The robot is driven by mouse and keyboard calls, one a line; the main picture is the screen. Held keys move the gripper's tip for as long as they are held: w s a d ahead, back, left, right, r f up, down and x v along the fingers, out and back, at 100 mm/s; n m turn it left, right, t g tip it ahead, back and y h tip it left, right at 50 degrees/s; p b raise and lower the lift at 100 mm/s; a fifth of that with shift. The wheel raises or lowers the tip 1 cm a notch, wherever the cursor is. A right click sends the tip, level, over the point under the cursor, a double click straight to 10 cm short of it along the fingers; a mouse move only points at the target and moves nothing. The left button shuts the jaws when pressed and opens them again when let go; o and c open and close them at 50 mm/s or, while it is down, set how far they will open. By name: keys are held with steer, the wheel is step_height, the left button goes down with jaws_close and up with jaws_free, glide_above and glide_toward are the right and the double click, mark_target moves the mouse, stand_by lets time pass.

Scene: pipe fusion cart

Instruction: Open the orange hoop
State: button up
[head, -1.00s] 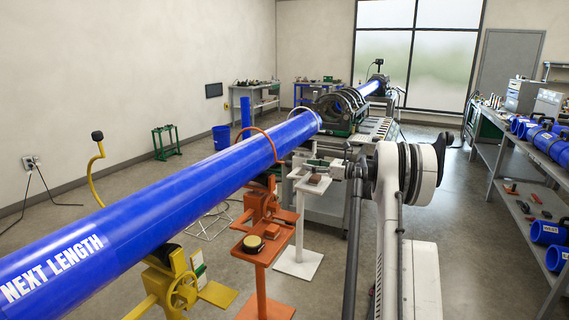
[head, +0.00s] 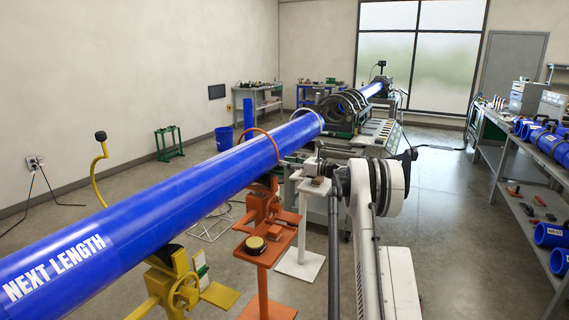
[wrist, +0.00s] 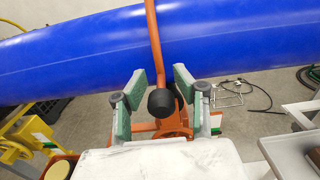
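The orange hoop (head: 262,130) arches over the blue pipe (head: 190,172), above the orange stand (head: 264,250). In the wrist view the hoop (wrist: 154,40) crosses the pipe (wrist: 80,60) and runs down toward me, with a round black knob (wrist: 163,102) near its end. My gripper (wrist: 161,84) is open, with one green-padded finger on each side of the hoop's bar and knob. No finger visibly closes on it. In the head view my gripper (head: 298,162) is small and partly hidden beside the pipe's right side.
A yellow stand (head: 180,290) with a raised yellow hoop (head: 96,172) is nearer along the pipe. A white stand (head: 302,230) is just beyond the orange one. A bench (head: 500,165) with blue parts lines the right. Open floor lies between.

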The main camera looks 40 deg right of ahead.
steer(key=shift+w+a, duration=0.25)
steer(key=shift+w, duration=0.25)
jaws_close()
